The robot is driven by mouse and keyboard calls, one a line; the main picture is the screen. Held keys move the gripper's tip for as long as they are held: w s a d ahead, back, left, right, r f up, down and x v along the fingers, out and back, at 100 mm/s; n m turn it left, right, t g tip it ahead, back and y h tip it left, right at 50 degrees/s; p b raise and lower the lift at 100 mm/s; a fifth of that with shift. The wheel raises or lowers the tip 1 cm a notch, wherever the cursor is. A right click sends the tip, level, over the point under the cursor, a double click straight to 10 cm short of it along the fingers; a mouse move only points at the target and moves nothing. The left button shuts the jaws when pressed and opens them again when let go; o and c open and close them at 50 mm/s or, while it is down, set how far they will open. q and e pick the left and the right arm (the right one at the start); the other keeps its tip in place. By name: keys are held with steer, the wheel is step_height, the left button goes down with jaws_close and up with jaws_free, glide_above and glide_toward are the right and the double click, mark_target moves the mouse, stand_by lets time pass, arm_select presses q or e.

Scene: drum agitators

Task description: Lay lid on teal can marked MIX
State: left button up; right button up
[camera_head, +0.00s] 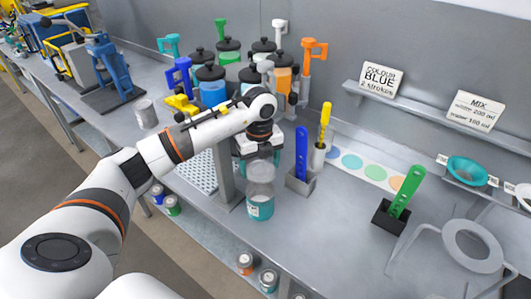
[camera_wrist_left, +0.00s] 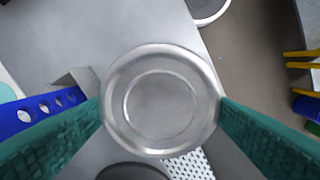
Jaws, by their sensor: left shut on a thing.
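The teal can (camera_head: 261,209) with a white label stands on the bench near its front edge in the head view. I cannot read the label. A round grey metal lid (camera_head: 261,171) is at the top of the can, under my left gripper (camera_head: 259,157). I cannot tell whether the lid touches the rim. In the left wrist view the lid (camera_wrist_left: 163,100) is face-on between the two teal fingers of my left gripper (camera_wrist_left: 162,104), which is shut on it. The lid hides the can there. My right gripper is not in view.
A blue slotted paddle (camera_head: 302,150) stands in a holder right of the can, and a green one (camera_head: 407,192) farther right. A grey ring stand (camera_head: 472,246) is at the front right. Black-lidded jars (camera_head: 212,87) stand behind my arm. Bench between the paddles is clear.

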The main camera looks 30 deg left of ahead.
arm_select(q)
steer(key=shift+s+f+b, duration=0.2)
steer(key=shift+s+b, duration=0.05)
steer(key=shift+b, duration=0.05)
steer(key=shift+f+b, duration=0.45)
steer(key=shift+f, duration=0.15)
step_height(320, 180, down, 4)
steer(key=shift+r+b, duration=0.2)
steer(key=shift+b, duration=1)
steer(key=shift+f+b, duration=0.4)
steer(key=shift+f, duration=0.15)
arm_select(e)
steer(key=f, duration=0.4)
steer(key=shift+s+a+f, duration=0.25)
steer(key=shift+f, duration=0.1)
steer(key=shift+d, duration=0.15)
arm_select(q)
steer(key=shift+f, duration=0.25)
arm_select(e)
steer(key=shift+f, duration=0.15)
